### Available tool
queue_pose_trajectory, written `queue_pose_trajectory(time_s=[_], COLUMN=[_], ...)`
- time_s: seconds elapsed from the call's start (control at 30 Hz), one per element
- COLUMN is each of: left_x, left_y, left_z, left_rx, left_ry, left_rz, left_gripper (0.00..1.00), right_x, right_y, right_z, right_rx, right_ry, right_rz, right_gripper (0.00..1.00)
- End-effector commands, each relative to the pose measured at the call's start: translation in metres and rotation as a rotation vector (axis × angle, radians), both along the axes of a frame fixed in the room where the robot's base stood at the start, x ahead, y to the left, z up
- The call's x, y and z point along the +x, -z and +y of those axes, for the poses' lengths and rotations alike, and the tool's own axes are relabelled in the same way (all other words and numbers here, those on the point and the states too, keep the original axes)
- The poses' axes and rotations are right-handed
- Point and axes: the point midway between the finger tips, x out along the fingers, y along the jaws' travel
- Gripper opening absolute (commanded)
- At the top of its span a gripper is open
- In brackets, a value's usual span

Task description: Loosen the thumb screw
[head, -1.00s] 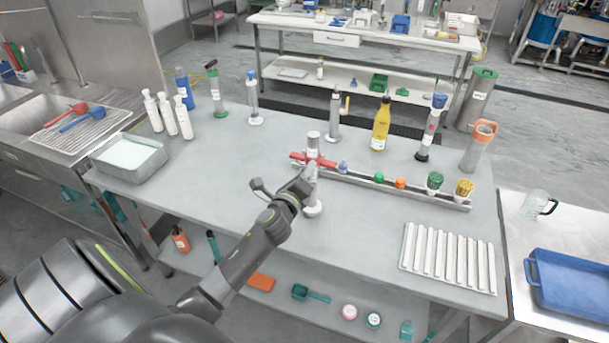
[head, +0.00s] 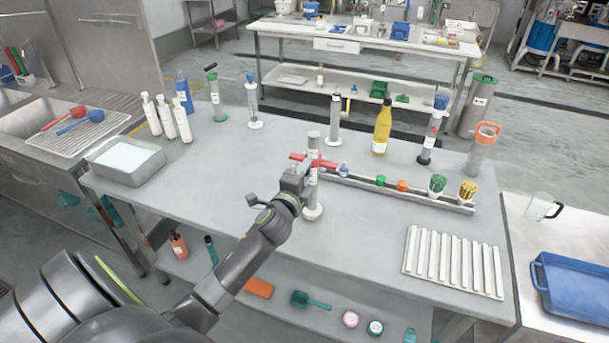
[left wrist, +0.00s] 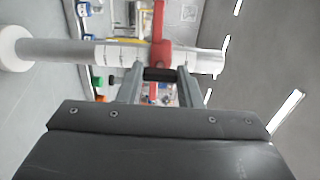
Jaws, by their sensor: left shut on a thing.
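A slim grey hand grinder (head: 313,190) stands upright on the table on a round white foot. A red crosspiece (head: 325,163) reaches out to both sides near its top; it also shows in the left wrist view (left wrist: 159,28), clasped around the grinder's cylinder (left wrist: 115,54). The dark thumb screw (left wrist: 160,74) sits on the near side of the red collar. My left gripper (left wrist: 160,78) is shut on it, one finger at each side. In the head view my left gripper (head: 298,172) is against the grinder and hides the screw. My right gripper is not in view.
A long grey rail (head: 410,192) with green and orange caps and brush cups lies right of the grinder. A ribbed white tray (head: 453,262) is at the front right. White bottles (head: 166,118) and a metal tray (head: 127,160) stand left. The table's front middle is clear.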

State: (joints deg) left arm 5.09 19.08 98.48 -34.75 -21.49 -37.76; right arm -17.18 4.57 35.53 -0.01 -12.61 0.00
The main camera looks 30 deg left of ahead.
Motion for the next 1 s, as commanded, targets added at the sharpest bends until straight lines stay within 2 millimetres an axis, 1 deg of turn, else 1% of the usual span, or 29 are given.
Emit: queue_pose_trajectory(time_s=[0.5,0.53,0.67,0.7,1.0], left_x=[0.0,0.0,0.0,0.0,-0.0017], left_y=[0.0004,0.0004,0.0004,0.0003,0.0006], left_z=[0.0,0.0,0.0,0.0,-0.0003], left_rx=[-0.02,-0.019,-0.019,-0.018,-0.017], left_ry=[0.0,0.0,0.0,0.0,0.0], left_rz=[-0.004,-0.003,-0.003,-0.003,-0.003], left_gripper=[0.09,0.35,0.52,0.55,0.55], right_x=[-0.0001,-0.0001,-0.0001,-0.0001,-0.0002], right_y=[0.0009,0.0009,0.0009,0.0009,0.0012], right_z=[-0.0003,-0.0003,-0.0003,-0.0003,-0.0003], right_rx=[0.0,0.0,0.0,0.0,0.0], right_ry=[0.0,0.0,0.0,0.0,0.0], right_rz=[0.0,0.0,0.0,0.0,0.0], right_gripper=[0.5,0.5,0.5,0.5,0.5])
